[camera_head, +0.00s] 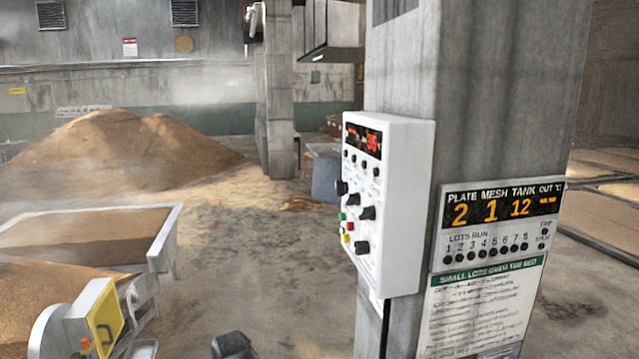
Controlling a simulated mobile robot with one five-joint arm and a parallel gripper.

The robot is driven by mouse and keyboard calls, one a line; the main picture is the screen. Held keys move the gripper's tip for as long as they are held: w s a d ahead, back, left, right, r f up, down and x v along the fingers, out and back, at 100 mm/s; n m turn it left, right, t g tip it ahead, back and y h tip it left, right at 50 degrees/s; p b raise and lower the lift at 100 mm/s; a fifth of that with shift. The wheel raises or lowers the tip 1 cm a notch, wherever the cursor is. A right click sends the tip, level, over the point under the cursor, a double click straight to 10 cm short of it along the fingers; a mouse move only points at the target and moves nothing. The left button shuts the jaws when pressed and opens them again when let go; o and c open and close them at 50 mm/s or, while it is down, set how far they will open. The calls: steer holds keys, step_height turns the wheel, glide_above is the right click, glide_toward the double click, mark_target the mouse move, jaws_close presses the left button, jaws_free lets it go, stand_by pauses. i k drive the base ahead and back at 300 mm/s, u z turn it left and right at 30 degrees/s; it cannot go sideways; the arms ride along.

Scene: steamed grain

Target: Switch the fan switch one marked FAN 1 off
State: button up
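A white control box (386,200) is fixed to the left face of a grey concrete pillar and is seen at a steep angle. It has a red lit display (362,140) at the top, a row of small dark controls below it, several larger black knobs or switches, and green, red and yellow buttons. The lettering is too small to read, so I cannot tell which control is marked FAN 1 or how it is set. No gripper fingers show, and nothing is seen touching the box.
The pillar (400,60) also bears a display board (497,225) and a printed notice (480,310). A grain-filled metal trough (165,240) and a yellow-panelled device (95,318) stand at left. A dark object (233,345) is cut off below. Bare floor lies left of the pillar.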

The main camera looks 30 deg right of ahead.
mark_target(342, 188)
steer(key=i, duration=0.8)
steer(key=u, duration=1.5)
